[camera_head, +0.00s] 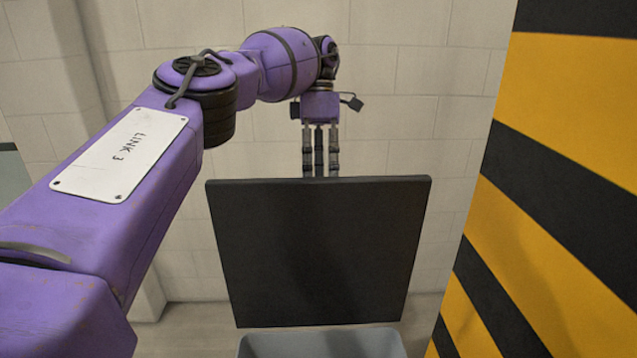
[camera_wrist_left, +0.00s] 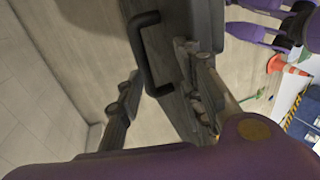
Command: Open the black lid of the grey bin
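The black lid (camera_head: 318,255) stands steeply raised above the grey bin (camera_head: 320,344), with its broad flat face toward the head camera. Only the bin's upper part shows, at the bottom edge. My left gripper (camera_head: 320,172) points down at the lid's top edge, and the edge hides its fingertips. In the left wrist view the lid (camera_wrist_left: 180,60) is seen nearly edge-on, with a black bar handle (camera_wrist_left: 146,60) on its left side. The fingers of my left gripper (camera_wrist_left: 165,95) are spread apart, with handle and lid edge between them. Contact cannot be told. My right gripper is not identifiable.
A yellow-and-black striped surface (camera_head: 560,190) stands close on the right. A pale block wall (camera_head: 410,80) is behind. The left wrist view shows an orange traffic cone (camera_wrist_left: 288,65) at the right and open floor (camera_wrist_left: 70,60) at the left.

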